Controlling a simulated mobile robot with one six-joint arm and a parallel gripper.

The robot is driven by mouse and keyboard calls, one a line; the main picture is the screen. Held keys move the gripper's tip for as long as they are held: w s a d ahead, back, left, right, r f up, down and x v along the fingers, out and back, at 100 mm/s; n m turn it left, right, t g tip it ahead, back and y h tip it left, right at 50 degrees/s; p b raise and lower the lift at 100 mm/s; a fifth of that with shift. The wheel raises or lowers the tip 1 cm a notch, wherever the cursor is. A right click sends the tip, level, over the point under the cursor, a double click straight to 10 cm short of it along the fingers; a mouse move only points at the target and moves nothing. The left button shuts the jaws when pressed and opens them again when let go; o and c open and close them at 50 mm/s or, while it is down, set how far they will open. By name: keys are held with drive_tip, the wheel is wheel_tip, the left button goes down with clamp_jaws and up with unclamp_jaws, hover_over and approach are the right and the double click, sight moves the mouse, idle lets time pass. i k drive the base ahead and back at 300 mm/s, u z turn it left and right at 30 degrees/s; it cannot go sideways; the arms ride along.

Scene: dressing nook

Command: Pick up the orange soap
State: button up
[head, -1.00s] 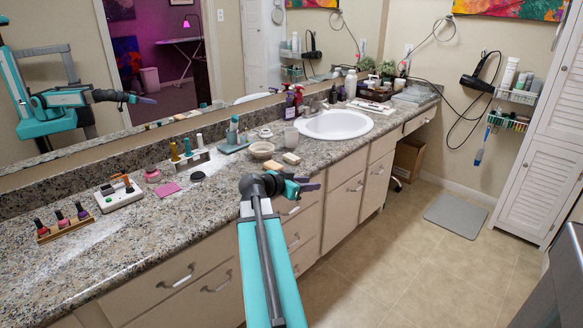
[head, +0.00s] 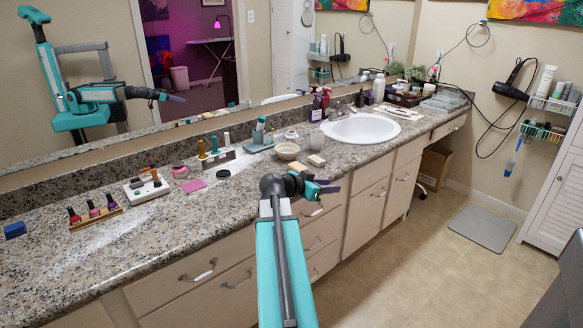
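A small orange-tan soap bar (head: 297,167) lies on the granite counter, just past my arm's wrist, which covers part of the view near it. A paler cream bar (head: 316,160) lies just to its right. My gripper (head: 334,187) is in front of the counter's front edge, nearer to me than both bars and apart from them. Its fingers are seen side-on and small, so I cannot tell whether they are open or shut. I see nothing held in it.
A bowl (head: 287,151) and a cup (head: 317,138) stand behind the bars, near the sink (head: 362,128). Nail polish bottles in a wooden rack (head: 96,217), a white organizer (head: 146,188) and a pink pad (head: 193,186) are to the left.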

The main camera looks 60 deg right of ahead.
sight(295, 166)
drive_tip(key=i, duration=0.9)
drive_tip(key=z, duration=0.05)
